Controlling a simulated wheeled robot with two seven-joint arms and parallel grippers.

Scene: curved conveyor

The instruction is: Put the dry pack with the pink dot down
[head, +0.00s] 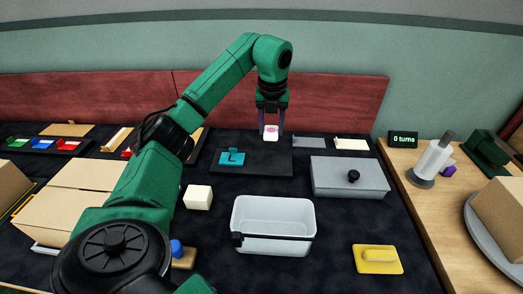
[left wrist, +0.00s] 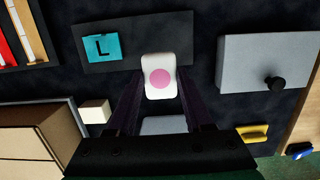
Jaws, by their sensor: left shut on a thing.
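The dry pack (head: 271,132) is white with a pink dot on its face. It also shows in the left wrist view (left wrist: 161,88), between the fingertips. My left gripper (head: 272,126) is shut on it and holds it over the back part of the dark board (head: 262,166). I cannot tell whether the pack touches the board. A teal piece marked L (head: 232,158) lies on the board, left of the pack; it also shows in the left wrist view (left wrist: 101,48). My right gripper is not in view.
A pale open bin (head: 273,246) stands in front of the board. A grey lidded box (head: 345,178) with a black knob is to the right. A white cube (head: 198,197) and cardboard boxes are at left. A yellow block (head: 378,259) lies front right. The board's right part is clear.

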